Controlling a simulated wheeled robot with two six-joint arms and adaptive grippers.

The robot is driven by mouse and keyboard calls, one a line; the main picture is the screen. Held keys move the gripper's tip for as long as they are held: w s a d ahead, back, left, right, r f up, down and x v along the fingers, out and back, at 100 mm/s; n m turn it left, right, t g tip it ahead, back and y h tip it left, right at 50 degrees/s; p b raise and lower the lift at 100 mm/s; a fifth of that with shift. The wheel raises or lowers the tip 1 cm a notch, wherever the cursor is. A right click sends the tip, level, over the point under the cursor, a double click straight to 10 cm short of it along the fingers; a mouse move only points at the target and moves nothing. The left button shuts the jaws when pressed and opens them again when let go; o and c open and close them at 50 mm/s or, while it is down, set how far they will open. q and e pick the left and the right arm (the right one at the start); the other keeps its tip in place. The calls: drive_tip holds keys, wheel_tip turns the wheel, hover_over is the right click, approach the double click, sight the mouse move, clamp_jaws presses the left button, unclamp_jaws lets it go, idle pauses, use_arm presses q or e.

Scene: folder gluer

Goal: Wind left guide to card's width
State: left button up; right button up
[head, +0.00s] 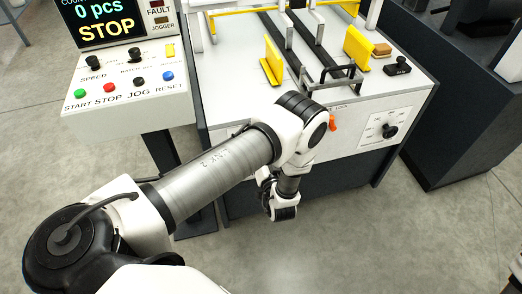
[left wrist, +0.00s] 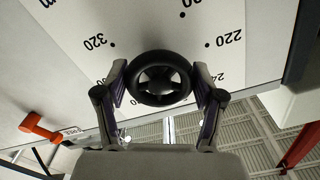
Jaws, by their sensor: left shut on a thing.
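My left gripper (left wrist: 160,80) is shut on a black handwheel (left wrist: 160,99), with one finger on each side of its rim. The wheel sits on a white dial plate (left wrist: 75,20) marked 320, 220 and 240. In the head view my left arm hides the wheel, and I cannot make out the fingers. The left guide (head: 271,63) is a yellow plate standing on the machine top. A second yellow guide (head: 358,47) stands to its right, with black rails between them. I cannot make out a card between the guides. My right gripper is not in view.
An orange lever (head: 333,122) is on the machine front, and it also shows in the left wrist view (left wrist: 40,127). A second knob (head: 389,131) is on the front at right. A control panel (head: 125,115) reading STOP stands at left. Open floor lies in front.

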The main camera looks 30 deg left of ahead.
use_arm(q)
drive_tip(key=n, duration=0.4)
drive_tip(key=shift+n, duration=0.3)
drive_tip(key=n, duration=0.4)
drive_tip(key=shift+n, duration=0.3)
drive_tip(key=n+p, duration=0.1)
drive_tip(key=n, duration=0.2)
drive_tip(key=shift+n, duration=0.3)
drive_tip(key=n+p, duration=0.1)
drive_tip(key=n, duration=0.3)
drive_tip(key=shift+w+n, duration=0.1)
drive_tip(key=shift+n, duration=0.2)
drive_tip(key=n+p, duration=0.1)
drive_tip(key=n, duration=0.3)
drive_tip(key=shift+r+n, duration=0.15)
drive_tip(key=shift+n, duration=0.15)
drive_tip(key=n+p, duration=0.1)
drive_tip(key=n, duration=0.2)
drive_tip(key=n+p, duration=0.2)
drive_tip(key=n, duration=0.3)
drive_tip(key=shift+r, duration=0.1)
drive_tip(key=shift+n+p, duration=0.85)
drive_tip(key=shift+n, duration=0.75)
